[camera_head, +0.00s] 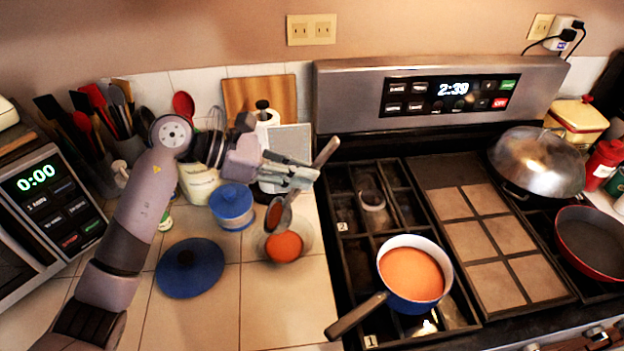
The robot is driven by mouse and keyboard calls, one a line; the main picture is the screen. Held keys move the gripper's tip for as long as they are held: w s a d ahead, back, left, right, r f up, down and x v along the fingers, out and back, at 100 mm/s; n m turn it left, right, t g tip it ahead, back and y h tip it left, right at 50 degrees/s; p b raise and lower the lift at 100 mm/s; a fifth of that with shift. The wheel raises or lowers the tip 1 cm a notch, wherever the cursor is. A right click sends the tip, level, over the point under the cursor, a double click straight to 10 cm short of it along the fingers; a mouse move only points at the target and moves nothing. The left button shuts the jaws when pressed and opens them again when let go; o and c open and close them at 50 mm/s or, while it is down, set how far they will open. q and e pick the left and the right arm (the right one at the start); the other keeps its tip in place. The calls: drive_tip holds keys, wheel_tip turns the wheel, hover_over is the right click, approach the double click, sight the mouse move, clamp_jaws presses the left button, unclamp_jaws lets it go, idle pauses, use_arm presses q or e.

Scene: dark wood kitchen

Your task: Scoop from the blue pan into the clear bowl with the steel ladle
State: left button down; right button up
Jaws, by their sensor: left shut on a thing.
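The blue pan (447,285) sits on the stove's front left grate, with orange soup in it and its dark handle pointing to the lower left. The clear bowl (306,240) stands on the tiled counter left of the stove, with orange soup inside. My left gripper (300,177) is shut on the steel ladle (326,152) above the counter, behind the bowl. The ladle's handle end sticks up to the right, and its scoop hangs down just above the bowl's rear left part. Some orange-red shows in the scoop. My right gripper is not in view.
A blue lid (190,270) lies on the counter and a blue lidded pot (233,208) stands behind it. A microwave (45,220) and utensils crowd the left. A domed steel lid (537,162) and a red pan (594,240) are on the stove's right. The front counter is clear.

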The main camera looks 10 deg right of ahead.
use_arm(q)
drive_tip(key=a+h+b, duration=0.3)
drive_tip(key=b, duration=0.3)
drive_tip(key=shift+a, duration=0.15)
drive_tip(key=shift+a+r+h+b, duration=0.4)
drive_tip(key=shift+a+h+b, duration=0.15)
drive_tip(key=shift+b, duration=0.7)
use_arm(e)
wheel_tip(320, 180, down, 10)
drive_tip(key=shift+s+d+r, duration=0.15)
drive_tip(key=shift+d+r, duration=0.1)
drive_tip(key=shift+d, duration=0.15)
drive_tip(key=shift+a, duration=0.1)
use_arm(q)
drive_tip(key=d+y+p, duration=0.2)
drive_tip(key=d+p, duration=0.1)
drive_tip(key=d+y+p, duration=0.1)
drive_tip(key=y+p, duration=0.1)
drive_tip(key=shift+d+r, duration=0.2)
drive_tip(key=shift+r, duration=0.05)
drive_tip(key=d+f+y+p, duration=0.4)
drive_tip(key=d+y+p, duration=0.1)
drive_tip(key=d+y, duration=0.2)
drive_tip(key=shift+d+f+y, duration=0.25)
drive_tip(key=shift+y, duration=0.6)
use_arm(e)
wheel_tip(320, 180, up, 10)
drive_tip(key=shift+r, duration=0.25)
